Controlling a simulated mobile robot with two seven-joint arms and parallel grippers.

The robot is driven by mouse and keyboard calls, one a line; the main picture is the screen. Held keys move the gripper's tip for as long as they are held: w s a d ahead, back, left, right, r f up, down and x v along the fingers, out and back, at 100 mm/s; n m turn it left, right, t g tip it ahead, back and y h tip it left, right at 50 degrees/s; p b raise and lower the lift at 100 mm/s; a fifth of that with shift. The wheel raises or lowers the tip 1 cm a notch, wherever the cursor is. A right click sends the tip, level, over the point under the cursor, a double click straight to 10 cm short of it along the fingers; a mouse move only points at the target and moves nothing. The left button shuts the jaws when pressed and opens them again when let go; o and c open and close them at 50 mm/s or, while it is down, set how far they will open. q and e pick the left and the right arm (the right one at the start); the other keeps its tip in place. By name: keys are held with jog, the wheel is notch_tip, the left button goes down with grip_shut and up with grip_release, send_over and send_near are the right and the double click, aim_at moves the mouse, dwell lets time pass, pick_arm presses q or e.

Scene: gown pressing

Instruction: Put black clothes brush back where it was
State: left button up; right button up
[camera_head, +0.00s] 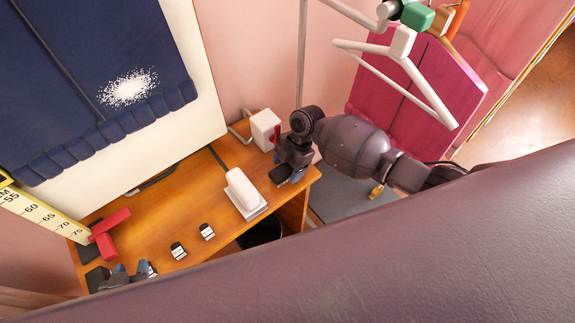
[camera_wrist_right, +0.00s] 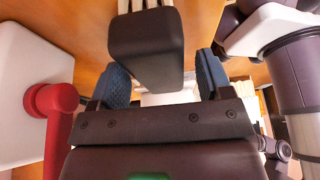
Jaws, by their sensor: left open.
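The black clothes brush (camera_head: 281,174) is at the right end of the wooden desk, at my right gripper (camera_head: 290,172). In the right wrist view the dark block of the brush (camera_wrist_right: 146,42) shows at the blue fingertips, with pale strips above it. The fingers stand wide apart, with a gap at the right finger; whether the left one touches the brush I cannot tell. My left gripper (camera_head: 133,270) is open at the desk's near left corner, partly hidden by my arm.
A white block on a grey base (camera_head: 243,193) stands left of the brush. A white box (camera_head: 264,129) with a red part is behind it. Two small black-and-white pieces (camera_head: 207,232) lie mid-desk. A red object (camera_head: 106,236) and a yellow ruler (camera_head: 42,212) are at left.

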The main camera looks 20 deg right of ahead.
jog(key=v, duration=1.2)
jog(key=s+f+m+t, duration=0.6)
jog(key=s+f+m, duration=0.15)
jog(key=m, duration=0.25)
jog(key=s+d+r+m+t+h, duration=0.1)
jog(key=s+d+m+t+h, duration=0.3)
jog(key=s+d+m+t, duration=0.3)
jog(key=s+d+m, duration=0.2)
jog(key=s+m, duration=0.2)
jog(key=s, duration=0.1)
jog(key=shift+r+p, duration=0.2)
jog(key=shift+p, duration=0.15)
